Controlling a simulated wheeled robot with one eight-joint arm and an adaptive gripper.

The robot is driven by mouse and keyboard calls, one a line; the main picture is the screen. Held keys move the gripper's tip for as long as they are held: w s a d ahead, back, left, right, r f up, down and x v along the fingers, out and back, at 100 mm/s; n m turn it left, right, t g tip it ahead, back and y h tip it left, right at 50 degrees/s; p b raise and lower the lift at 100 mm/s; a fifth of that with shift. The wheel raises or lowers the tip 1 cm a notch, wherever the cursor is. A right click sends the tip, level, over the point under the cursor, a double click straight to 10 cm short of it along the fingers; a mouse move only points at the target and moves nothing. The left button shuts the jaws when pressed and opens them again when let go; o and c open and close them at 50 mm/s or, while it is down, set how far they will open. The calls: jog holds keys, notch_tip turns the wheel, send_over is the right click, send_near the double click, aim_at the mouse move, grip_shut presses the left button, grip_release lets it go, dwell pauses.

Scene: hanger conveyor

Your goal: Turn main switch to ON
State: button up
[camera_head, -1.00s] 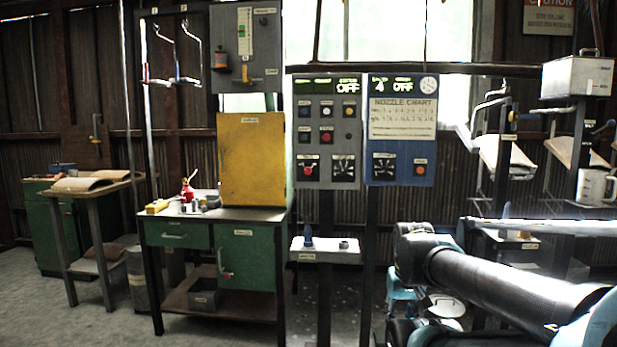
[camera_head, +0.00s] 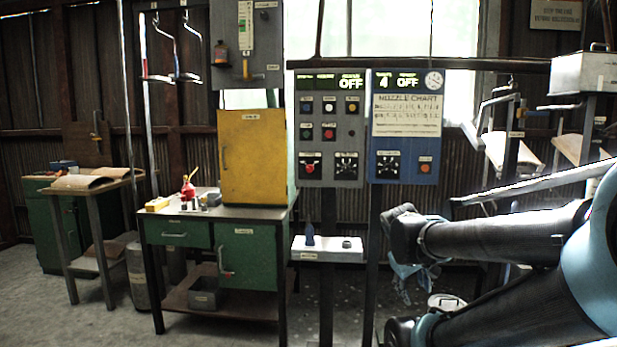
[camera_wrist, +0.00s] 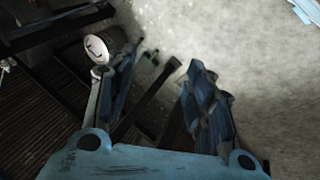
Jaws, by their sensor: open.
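The grey control panel (camera_head: 329,130) stands behind the workshop floor's middle. Its display reads OFF at the top right. A red rotary knob (camera_head: 310,167) sits at its lower left and a black dial (camera_head: 346,167) beside it. The labels are too small to read, so I cannot tell for sure which is the main switch. My gripper (camera_head: 405,280) hangs down, lower and to the right of the panel, apart from it. In the wrist view my gripper (camera_wrist: 166,58) is open and empty, its two fingers spread above the floor.
A blue panel (camera_head: 404,130) with a nozzle chart and another OFF display adjoins on the right. A green bench (camera_head: 212,245) with a yellow cabinet (camera_head: 252,155) stands left. Floor in front is clear.

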jog(key=w+d+r+n+t+h, duration=0.15)
jog(key=w+r+n, duration=0.25)
jog(key=w, duration=0.5)
jog(key=n+t+y, duration=0.4)
jog(key=n+t, duration=1.3)
jog(key=n, duration=0.8)
send_near(310, 170)
jog(key=shift+h, duration=0.25)
jog(key=x, duration=0.7)
jog(key=shift+w+a+r, duration=0.15)
jog(key=shift+w, duration=0.25)
jog(key=c, duration=1.1)
